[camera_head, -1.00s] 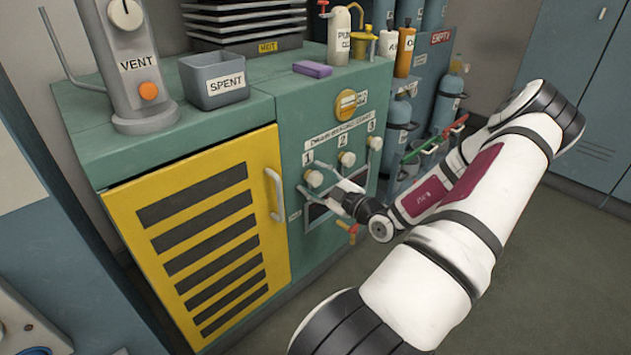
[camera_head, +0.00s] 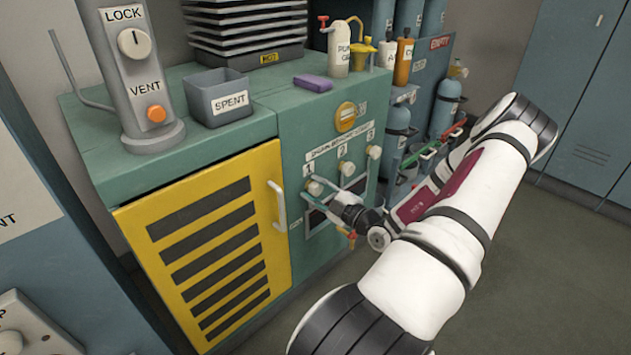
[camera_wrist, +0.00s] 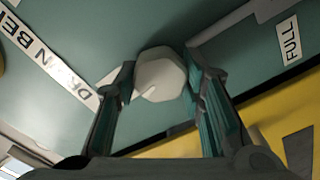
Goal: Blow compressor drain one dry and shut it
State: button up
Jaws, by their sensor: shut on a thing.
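Three white drain knobs stand in a row on the green compressor front, numbered 1, 2 and 3. Drain knob one (camera_head: 315,187) is the leftmost, nearest the yellow door. My gripper (camera_head: 325,192) is at it, reaching from the right. In the wrist view the pale faceted knob (camera_wrist: 160,74) sits between the two fingers of my gripper (camera_wrist: 160,85), which is shut on it. Knob two (camera_head: 346,168) and knob three (camera_head: 374,151) are free. A dark slot (camera_head: 316,217) below the knobs is partly hidden by my gripper.
The yellow louvred door (camera_head: 205,235) with its handle (camera_head: 279,205) is left of the knobs. A red-orange tap (camera_head: 348,234) is below my gripper. Floor at right is clear.

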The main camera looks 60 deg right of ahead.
jog(key=n+p, duration=0.2)
jog(key=p, duration=0.1)
jog(key=shift+a+n+p, duration=0.1)
jog(key=shift+n+p, duration=0.25)
jog(key=shift+n, duration=0.05)
jog(key=n+p, duration=0.2)
jog(key=n, duration=0.1)
jog(key=shift+f+n, duration=0.1)
jog(key=shift+n, duration=0.2)
jog(key=n+p, duration=0.2)
jog(key=n, duration=0.1)
jog(key=shift+f+n, duration=0.1)
jog(key=shift+n, duration=0.2)
jog(key=n+p, duration=0.1)
jog(key=n, duration=0.2)
jog(key=shift+f+n, duration=0.1)
jog(key=shift+n, duration=0.2)
jog(key=n, duration=0.3)
jog(key=shift+n+p, duration=0.3)
jog(key=shift+p, duration=0.05)
jog(key=n, duration=0.3)
jog(key=shift+f+n, duration=0.1)
jog(key=shift+n, duration=0.3)
jog(key=n, duration=0.3)
jog(key=shift+d+p, duration=0.25)
jog(key=shift+p, duration=0.05)
jog(key=shift+n, duration=1.9)
jog(key=shift+d, duration=0.1)
